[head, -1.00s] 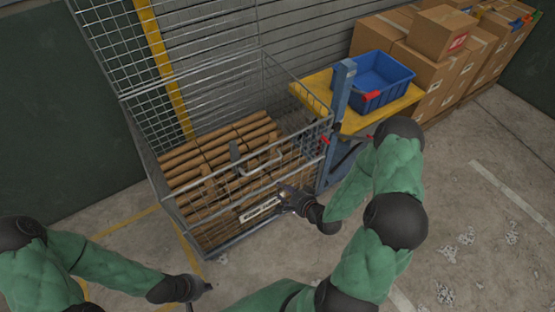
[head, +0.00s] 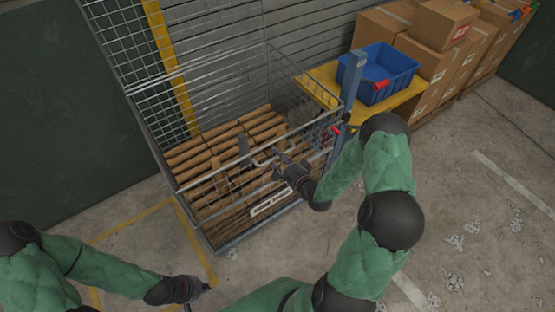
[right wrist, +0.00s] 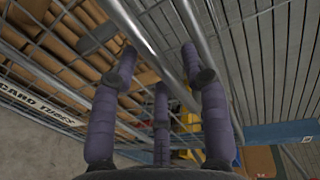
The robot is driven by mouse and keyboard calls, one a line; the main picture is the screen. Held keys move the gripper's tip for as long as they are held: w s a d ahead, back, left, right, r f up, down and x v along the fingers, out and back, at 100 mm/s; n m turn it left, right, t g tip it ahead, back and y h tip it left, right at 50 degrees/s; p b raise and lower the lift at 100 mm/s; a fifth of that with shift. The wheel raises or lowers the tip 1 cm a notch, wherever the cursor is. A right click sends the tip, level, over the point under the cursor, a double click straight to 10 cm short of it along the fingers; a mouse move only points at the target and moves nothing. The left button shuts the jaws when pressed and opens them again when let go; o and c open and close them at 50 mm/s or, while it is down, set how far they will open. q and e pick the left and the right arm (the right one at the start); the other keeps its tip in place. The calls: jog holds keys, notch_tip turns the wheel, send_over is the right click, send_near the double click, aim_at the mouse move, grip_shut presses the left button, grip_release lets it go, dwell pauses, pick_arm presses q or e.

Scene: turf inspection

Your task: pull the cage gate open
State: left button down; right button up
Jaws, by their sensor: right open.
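The wire cage (head: 160,150) stands in the middle of the head view, filled with brown card tubes (head: 190,158). Its low front gate (head: 232,222) is in place and carries a white label (head: 270,203); the label reads "CARD TUBES" in part in the right wrist view (right wrist: 38,107). My right gripper (head: 282,164) is at the gate's upper part, near a grey handle (head: 262,162). In the right wrist view its fingers (right wrist: 160,75) are spread, with metal bars (right wrist: 150,50) crossing behind or between them; contact is unclear. My left gripper (head: 203,288) hangs low in front of the cage, fingers mostly hidden.
A blue bin (head: 378,75) sits on a yellow platform (head: 325,88) beside a blue post (head: 352,78), right of the cage. Cardboard boxes (head: 430,60) are stacked behind. A grey wall stands behind the cage. The concrete floor (head: 470,220) at right is mostly clear.

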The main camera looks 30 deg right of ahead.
jog(key=shift+w+a+f, duration=0.1)
jog(key=shift+w, duration=0.5)
grip_shut()
jog(key=shift+s, duration=0.1)
jog(key=shift+s+f, duration=0.25)
jog(key=shift+s, duration=0.1)
